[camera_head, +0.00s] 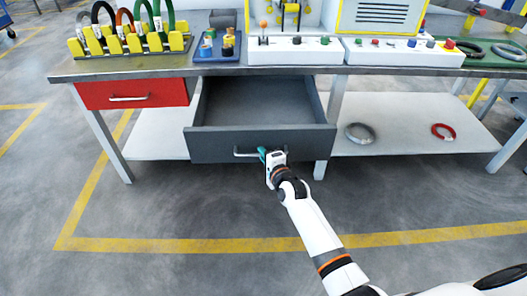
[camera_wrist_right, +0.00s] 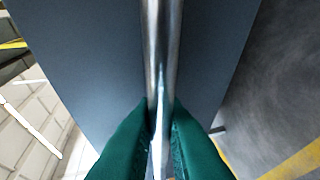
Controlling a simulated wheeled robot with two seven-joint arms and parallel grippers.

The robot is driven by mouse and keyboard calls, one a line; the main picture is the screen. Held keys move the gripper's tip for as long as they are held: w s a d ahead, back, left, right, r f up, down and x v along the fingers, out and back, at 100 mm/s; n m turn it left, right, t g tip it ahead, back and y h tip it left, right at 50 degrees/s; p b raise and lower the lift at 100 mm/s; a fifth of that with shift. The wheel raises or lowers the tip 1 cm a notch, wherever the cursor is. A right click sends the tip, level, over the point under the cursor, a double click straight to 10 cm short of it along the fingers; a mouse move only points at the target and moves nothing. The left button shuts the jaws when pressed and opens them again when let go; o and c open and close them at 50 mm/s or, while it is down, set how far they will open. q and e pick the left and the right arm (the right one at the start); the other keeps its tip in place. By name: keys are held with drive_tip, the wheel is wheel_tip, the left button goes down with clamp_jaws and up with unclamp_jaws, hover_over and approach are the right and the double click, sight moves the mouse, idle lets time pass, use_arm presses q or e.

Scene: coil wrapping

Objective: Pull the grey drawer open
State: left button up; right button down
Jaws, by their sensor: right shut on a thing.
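The grey drawer (camera_head: 225,144) hangs under the workbench in the head view. It is pulled out, and its empty inside shows from above. Its metal bar handle (camera_head: 243,154) is on the front face. My right gripper (camera_head: 264,154) is shut on this handle near the middle of the drawer front. In the right wrist view, the green fingers (camera_wrist_right: 160,130) close on both sides of the handle bar (camera_wrist_right: 163,50), with the grey drawer front (camera_wrist_right: 100,60) behind it. My left gripper is not in view.
A red drawer (camera_head: 132,93) is shut to the left. The workbench (camera_head: 300,70) carries a cable rack (camera_head: 130,42), a blue tray (camera_head: 217,47) and control boxes (camera_head: 295,50). Grey (camera_head: 359,133) and red (camera_head: 443,131) coils lie on the lower shelf. The floor in front is clear.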

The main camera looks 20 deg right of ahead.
drive_tip(key=shift+s, duration=0.2)
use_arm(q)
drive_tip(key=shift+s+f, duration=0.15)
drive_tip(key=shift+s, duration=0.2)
use_arm(e)
drive_tip(key=c, duration=1.5)
unclamp_jaws()
